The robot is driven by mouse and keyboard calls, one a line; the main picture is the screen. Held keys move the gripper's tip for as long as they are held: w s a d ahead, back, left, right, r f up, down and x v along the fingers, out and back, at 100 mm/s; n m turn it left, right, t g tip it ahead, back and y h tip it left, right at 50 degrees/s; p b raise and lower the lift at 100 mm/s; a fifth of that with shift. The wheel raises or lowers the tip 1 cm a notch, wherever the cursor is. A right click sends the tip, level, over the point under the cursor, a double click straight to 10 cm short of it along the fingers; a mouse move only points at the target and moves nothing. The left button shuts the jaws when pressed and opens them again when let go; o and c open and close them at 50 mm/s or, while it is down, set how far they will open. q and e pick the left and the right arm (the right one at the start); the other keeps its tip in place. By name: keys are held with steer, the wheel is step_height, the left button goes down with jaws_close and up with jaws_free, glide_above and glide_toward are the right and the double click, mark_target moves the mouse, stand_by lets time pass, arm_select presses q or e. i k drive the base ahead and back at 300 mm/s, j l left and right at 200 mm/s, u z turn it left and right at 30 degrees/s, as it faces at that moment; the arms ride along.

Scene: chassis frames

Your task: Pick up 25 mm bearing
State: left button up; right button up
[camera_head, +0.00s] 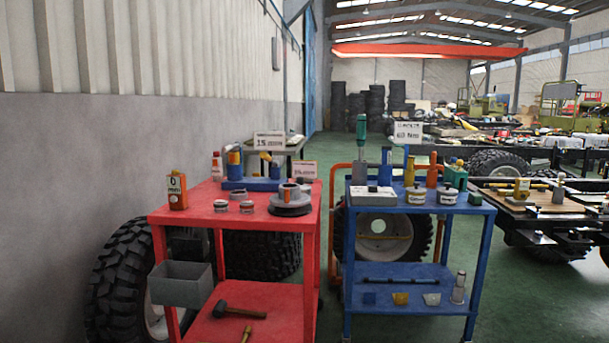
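A red cart (190,215) stands left of centre. On its top, near the front, lie two small grey ring-shaped parts that look like bearings: a left ring (221,206) and a right ring (247,207). They sit close together but apart. Their sizes cannot be read, so I cannot tell which is 25 mm. A larger grey hub-like part (290,200) on a dark disc stands to their right. A white sign (270,141) and a smaller sign (305,170) stand at the back; their text is not clearly legible. Neither of my grippers is in view.
An orange-red can (177,192) and a blue holder (250,184) share the red top. A grey bin (181,285) hangs at its front left; a hammer (238,311) lies below. A blue cart (408,208) with bottles and tins stands to the right. Large tyres are behind.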

mark_target(246, 207)
steer(key=i+j, duration=0.1)
steer(key=j, duration=0.25)
steer(key=i+j, duration=0.15)
steer(key=j, duration=0.25)
steer(key=i+j, duration=0.1)
steer(key=j, duration=0.25)
steer(key=i+j, duration=0.1)
steer(key=j, duration=0.3)
steer(key=i+j, duration=0.1)
steer(key=j, duration=0.25)
steer(key=l+u, duration=0.1)
steer(key=l, duration=1.1)
